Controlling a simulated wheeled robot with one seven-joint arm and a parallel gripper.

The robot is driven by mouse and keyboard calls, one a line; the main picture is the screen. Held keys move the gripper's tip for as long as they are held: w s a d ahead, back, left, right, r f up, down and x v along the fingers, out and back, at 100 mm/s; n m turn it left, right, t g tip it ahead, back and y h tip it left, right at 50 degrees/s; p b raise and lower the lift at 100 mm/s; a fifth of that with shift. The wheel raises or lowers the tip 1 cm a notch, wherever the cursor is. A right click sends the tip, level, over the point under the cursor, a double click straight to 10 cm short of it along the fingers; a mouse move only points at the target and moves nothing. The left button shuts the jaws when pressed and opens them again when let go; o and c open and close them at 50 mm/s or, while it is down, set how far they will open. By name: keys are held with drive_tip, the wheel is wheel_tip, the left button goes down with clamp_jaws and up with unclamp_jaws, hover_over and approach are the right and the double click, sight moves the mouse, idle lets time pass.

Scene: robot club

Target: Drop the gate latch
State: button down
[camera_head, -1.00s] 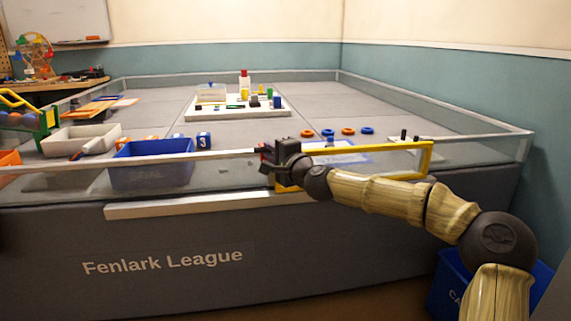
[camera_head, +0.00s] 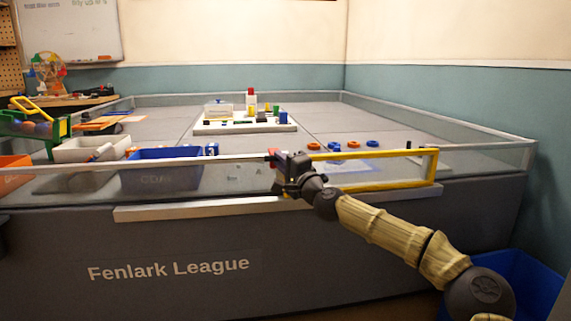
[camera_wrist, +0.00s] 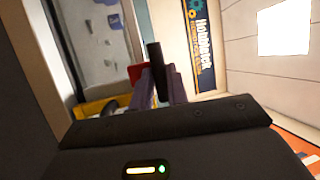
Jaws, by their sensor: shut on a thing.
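The yellow-framed gate (camera_head: 375,154) is in the front rail of the table, right of centre in the head view, roughly in line with the rail. Its latch has a red part (camera_head: 272,154) at the gate's left end, where it meets the rail. My gripper (camera_head: 284,170) is at this end, shut on the dark latch handle (camera_wrist: 156,62). In the wrist view the handle stands up between my fingers, with the red part (camera_wrist: 136,71) beside it and yellow frame (camera_wrist: 90,108) at lower left. My gripper hides much of the latch, so whether it is seated cannot be told.
A blue bin (camera_head: 160,176) and a white bin (camera_head: 85,150) stand behind the clear front wall at left. Blue and orange rings (camera_head: 353,145) lie behind the gate. A white board with blocks (camera_head: 225,129) is farther back. Another blue bin (camera_head: 535,290) stands on the floor at right.

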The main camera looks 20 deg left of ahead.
drive_tip(key=shift+w+d+f, duration=0.1)
drive_tip(key=shift+f, duration=0.05)
drive_tip(key=c, duration=1.4)
unclamp_jaws()
drive_tip(key=shift+o, duration=0.2)
drive_tip(key=p+v, duration=0.5)
drive_tip(key=v, duration=1.2)
drive_tip(key=shift+p, duration=0.3)
drive_tip(key=shift+f, duration=0.1)
